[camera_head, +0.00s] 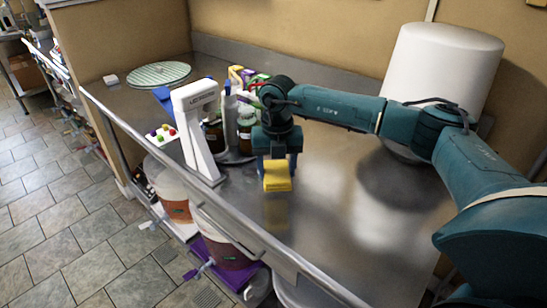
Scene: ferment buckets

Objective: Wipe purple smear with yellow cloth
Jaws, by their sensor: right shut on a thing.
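My right arm reaches in from the right over the steel counter (335,215). My right gripper (277,160) points down and is shut on the yellow cloth (277,178), a small yellow block shape between its fingers. A faint yellow reflection shows on the steel below the cloth. I cannot tell whether the cloth touches the counter. I cannot make out a purple smear; the arm or gripper may hide it. My left gripper is not in view.
A white stand-like device (198,130) stands left of the gripper, with dark jars (246,128) close behind it. A large white container (440,70) stands back right. A round green-striped disc (158,74) lies far left. Buckets (225,245) stand below the front edge.

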